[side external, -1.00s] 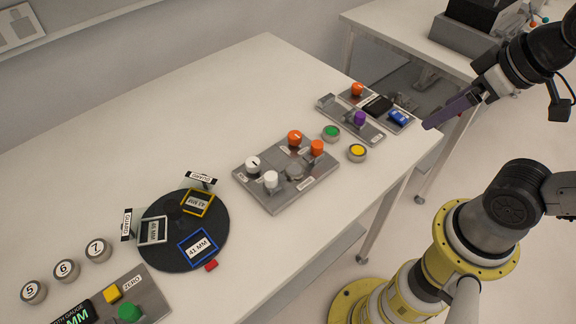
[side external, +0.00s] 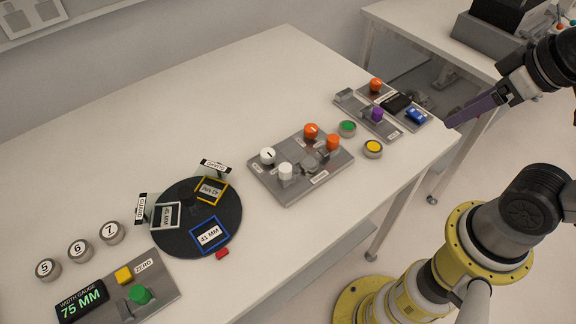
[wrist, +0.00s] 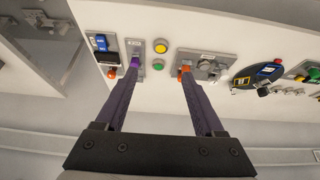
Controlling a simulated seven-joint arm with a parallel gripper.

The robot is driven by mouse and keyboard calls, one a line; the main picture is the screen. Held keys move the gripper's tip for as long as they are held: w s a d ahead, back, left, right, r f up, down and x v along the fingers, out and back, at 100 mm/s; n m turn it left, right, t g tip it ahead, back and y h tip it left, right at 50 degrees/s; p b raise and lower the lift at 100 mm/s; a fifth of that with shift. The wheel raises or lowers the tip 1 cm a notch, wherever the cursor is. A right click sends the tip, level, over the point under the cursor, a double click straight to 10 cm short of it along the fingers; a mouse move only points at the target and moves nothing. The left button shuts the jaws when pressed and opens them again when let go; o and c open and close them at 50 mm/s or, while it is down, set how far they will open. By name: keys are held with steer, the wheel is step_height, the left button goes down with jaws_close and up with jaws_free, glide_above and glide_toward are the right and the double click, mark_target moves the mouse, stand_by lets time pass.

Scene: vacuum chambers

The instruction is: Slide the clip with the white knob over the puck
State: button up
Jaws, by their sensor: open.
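A grey metal plate (side external: 260,178) on the table carries two white knobs: one with a black mark (side external: 267,155) and a plain one (side external: 286,172). It also has two orange knobs, at the back (side external: 311,131) and at the right (side external: 333,142). A round grey metal piece (side external: 308,163), perhaps the puck, sits between them. I cannot tell which white knob belongs to the clip. My gripper (wrist: 160,68) has long purple fingers, spread apart and empty. In the side view its fingers (side external: 476,109) are near the table's right corner, away from the plate.
Green (side external: 347,128) and yellow (side external: 373,148) buttons stand beside the plate. Farther right is a fixture with a purple knob (side external: 377,114) and a blue piece (side external: 416,116). Left are a black turntable (side external: 180,240), numbered round pieces and a gauge reading 75 MM (side external: 82,301).

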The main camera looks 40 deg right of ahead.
steer(key=r, duration=0.1)
steer(key=w+r, duration=0.1)
steer(key=r, duration=0.1)
steer(key=shift+w+n, duration=0.2)
steer(key=shift+n, duration=0.1)
steer(key=w+a+r+n, duration=0.1)
steer(key=w+a+r, duration=0.1)
steer(key=w+r, duration=0.15)
steer(key=n+g, duration=0.6)
steer(key=n, duration=0.1)
glide_above(286, 167)
step_height(286, 167, down, 10)
step_height(286, 167, down, 13)
steer(key=shift+a+f, duration=0.1)
steer(key=shift+f, duration=0.05)
steer(key=shift+c, duration=0.2)
jaws_close()
